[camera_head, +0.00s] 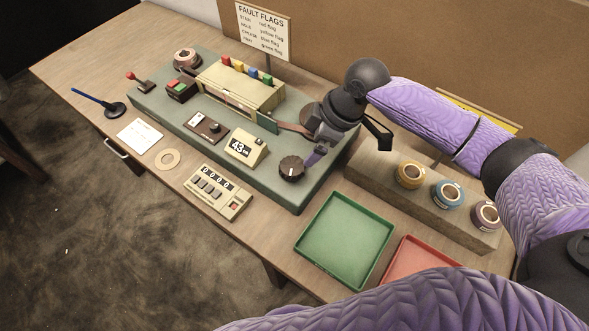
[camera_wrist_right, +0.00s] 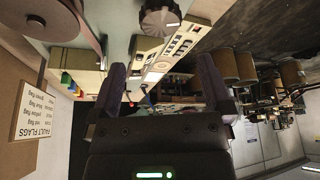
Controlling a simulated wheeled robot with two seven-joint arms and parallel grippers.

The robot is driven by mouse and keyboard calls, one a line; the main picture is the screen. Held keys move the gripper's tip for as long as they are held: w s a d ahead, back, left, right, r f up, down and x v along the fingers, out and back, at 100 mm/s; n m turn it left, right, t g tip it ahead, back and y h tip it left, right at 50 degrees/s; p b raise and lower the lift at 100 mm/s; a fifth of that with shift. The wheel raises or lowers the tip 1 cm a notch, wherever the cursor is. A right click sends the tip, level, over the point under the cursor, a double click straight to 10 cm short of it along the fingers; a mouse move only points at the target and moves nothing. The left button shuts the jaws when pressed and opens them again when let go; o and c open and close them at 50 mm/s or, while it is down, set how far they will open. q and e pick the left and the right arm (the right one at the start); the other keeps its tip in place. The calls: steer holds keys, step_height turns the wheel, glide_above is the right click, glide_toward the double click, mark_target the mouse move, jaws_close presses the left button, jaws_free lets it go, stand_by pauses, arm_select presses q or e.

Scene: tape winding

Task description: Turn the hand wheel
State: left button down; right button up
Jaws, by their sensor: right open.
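A dark round fluted knob (camera_head: 291,168) with a pale mark stands on the front right of the green machine (camera_head: 300,196); it looks like the hand wheel. It also shows at the top of the right wrist view (camera_wrist_right: 160,18). My right gripper (camera_head: 317,152) hangs over the machine's right end, just right of and behind the knob, apart from it. In the wrist view its two fingers (camera_wrist_right: 163,70) are wide apart with nothing between them. A brown reel (camera_wrist_right: 58,20) is at that view's upper left; in the head view my gripper partly hides it. My left gripper is out of view.
A display reading 43 (camera_head: 243,146) and a switch panel (camera_head: 205,127) sit left of the knob. A counter box (camera_head: 217,192) lies in front. A green tray (camera_head: 344,240), a red tray (camera_head: 425,262) and a block with three tape rolls (camera_head: 447,194) stand to the right.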

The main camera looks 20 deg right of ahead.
mark_target(292, 166)
steer(key=b+x, duration=0.2)
steer(key=x, duration=0.7)
steer(key=shift+w+a+f+b, duration=0.15)
steer(key=shift+a+f+b, duration=0.1)
steer(key=shift+a+b, duration=0.05)
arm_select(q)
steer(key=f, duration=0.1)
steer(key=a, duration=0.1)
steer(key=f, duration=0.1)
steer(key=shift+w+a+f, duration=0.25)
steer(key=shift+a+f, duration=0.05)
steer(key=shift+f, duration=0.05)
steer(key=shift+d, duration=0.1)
